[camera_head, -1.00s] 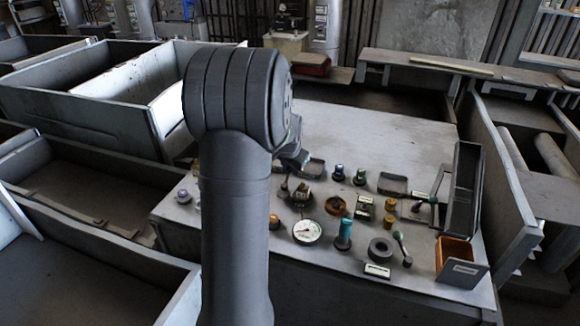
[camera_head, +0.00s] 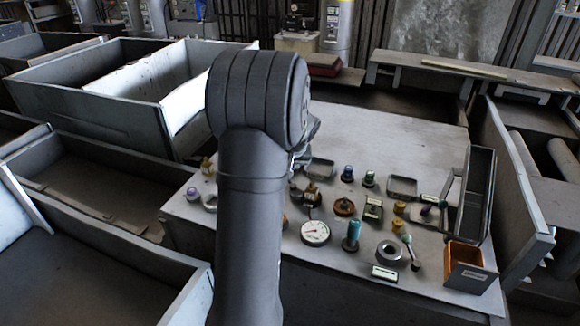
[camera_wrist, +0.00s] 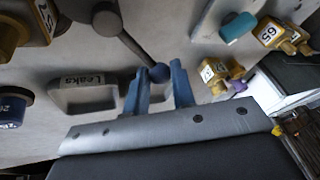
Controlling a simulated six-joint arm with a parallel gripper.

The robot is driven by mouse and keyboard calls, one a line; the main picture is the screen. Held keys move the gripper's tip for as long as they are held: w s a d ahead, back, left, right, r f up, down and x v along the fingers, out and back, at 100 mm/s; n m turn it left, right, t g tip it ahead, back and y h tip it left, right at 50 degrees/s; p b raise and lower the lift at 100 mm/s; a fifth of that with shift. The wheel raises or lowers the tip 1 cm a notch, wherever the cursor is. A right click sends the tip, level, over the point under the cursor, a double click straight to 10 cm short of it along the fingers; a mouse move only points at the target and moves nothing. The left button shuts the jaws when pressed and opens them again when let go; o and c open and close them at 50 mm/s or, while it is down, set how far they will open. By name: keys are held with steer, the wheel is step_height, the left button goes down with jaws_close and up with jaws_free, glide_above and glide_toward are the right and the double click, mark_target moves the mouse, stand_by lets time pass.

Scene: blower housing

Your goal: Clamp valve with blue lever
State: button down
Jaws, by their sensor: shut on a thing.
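My gripper (camera_wrist: 159,71) reaches up from the lower edge. Its two blue fingers stand on either side of the knob, shut on the lever end. A visible gap shows between the fingers below the knob. In the head view, my arm covers the gripper and most of the valve, so the grasp cannot be seen there.
A tray labelled "Leaks" (camera_wrist: 88,95) sits beside the left finger. Yellow numbered fittings (camera_wrist: 213,76) stand at right. In the head view, a gauge (camera_head: 316,233), metal ring (camera_head: 389,251) and orange bin (camera_head: 464,268) stand on the bench. The back of the bench is clear.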

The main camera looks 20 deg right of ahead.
steer(key=a+n, duration=0.1)
steer(key=a+n+y, duration=0.1)
steer(key=n, duration=0.1)
steer(key=shift+s+n+g+y, duration=0.2)
steer(key=shift+n+g+y, duration=0.1)
steer(key=shift+s+a+n+g+y, duration=0.35)
steer(key=shift+a+n, duration=0.15)
steer(key=shift+n, duration=0.55)
steer(key=shift+s+a+n+g+y, duration=0.25)
steer(key=shift+a+n+y, duration=0.15)
steer(key=shift+n, duration=0.65)
steer(key=shift+a, duration=0.1)
steer(key=c, duration=1.2)
jaws_free()
steer(key=v, duration=1.7)
steer(key=shift+r, duration=0.2)
steer(key=shift+f, duration=0.1)
steer(key=x, duration=1.7)
steer(key=shift+f, duration=0.1)
